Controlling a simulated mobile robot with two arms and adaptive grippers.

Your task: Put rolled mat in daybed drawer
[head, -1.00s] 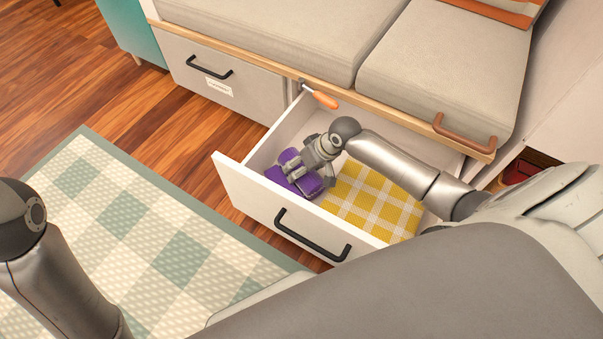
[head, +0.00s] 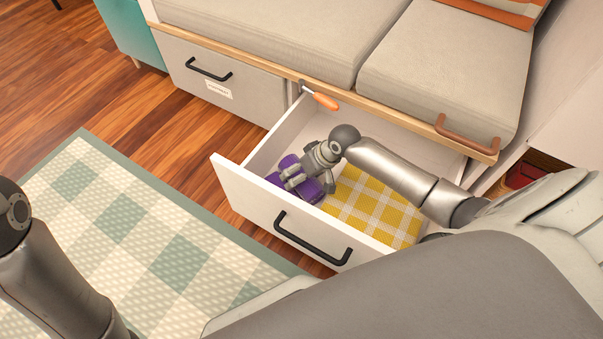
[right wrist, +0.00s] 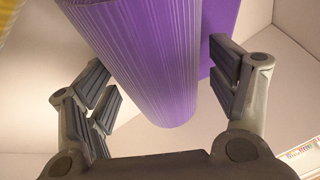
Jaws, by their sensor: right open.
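The purple rolled mat (head: 312,190) lies inside the open daybed drawer (head: 255,212), at its left end. My right gripper (head: 298,176) reaches down into the drawer over the mat. In the right wrist view the ribbed purple mat (right wrist: 150,60) lies between the two spread fingers of the right gripper (right wrist: 165,95), with a gap showing at the left finger. A second purple surface shows behind the roll near the right finger. My left arm shows at the left edge of the head view, but its gripper is out of the picture.
A yellow checked cloth (head: 372,205) lies in the drawer to the right of the mat. An orange-handled tool (head: 320,97) is at the drawer's back edge, under the daybed's wooden rail (head: 400,124). A closed drawer (head: 225,85) is at left. A checked rug (head: 140,240) covers the floor in front.

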